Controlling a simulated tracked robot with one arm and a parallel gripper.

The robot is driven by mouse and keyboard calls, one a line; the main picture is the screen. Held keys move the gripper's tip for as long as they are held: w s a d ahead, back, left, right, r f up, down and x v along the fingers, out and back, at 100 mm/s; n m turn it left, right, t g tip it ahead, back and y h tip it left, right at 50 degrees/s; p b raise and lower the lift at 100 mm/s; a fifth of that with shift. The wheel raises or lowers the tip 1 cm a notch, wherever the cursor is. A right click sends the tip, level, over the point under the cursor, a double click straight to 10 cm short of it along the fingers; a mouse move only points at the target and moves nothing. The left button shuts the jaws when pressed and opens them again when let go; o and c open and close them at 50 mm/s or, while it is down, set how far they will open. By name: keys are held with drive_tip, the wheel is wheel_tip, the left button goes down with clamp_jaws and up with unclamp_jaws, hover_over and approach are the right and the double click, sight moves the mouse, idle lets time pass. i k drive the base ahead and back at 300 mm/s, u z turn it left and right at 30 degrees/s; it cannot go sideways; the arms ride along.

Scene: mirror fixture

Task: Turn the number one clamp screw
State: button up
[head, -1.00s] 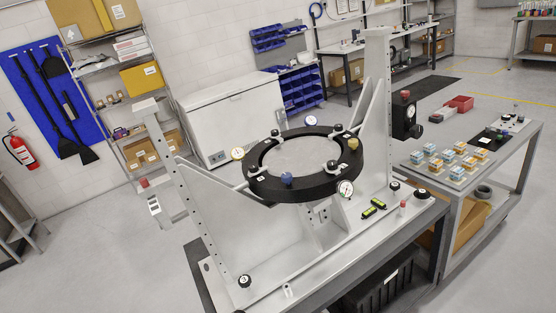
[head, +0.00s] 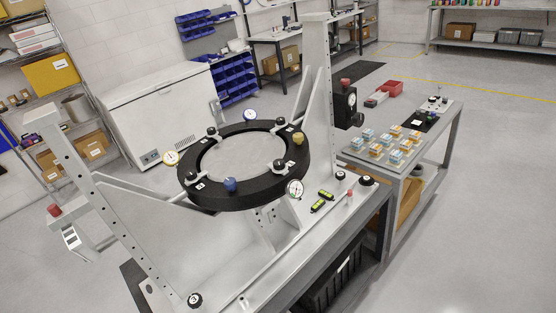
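A black ring (head: 243,198) sits in the grey metal mirror fixture (head: 300,232). Several clamps with black knobs stand around it: at the back left (head: 212,132), back right (head: 280,122), front right (head: 279,164) and front left (head: 193,178). Small white tags lie on the ring near some clamps; their numbers are too small to read, so I cannot tell which is number one. A blue knob (head: 230,185) and a yellow knob (head: 298,138) also stand on the ring. My gripper is not in view.
Dial gauges (head: 295,188) surround the ring. A tall upright (head: 317,95) and a slanted left upright (head: 75,160) flank it. A black box with a red knob (head: 346,103) is right of the tall upright. A side table (head: 435,135) holds small boxes. Open floor lies at right.

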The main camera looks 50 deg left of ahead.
sight(279, 167)
drive_tip(key=u, duration=0.05)
drive_tip(key=i, duration=1.35)
drive_tip(key=u, duration=0.7)
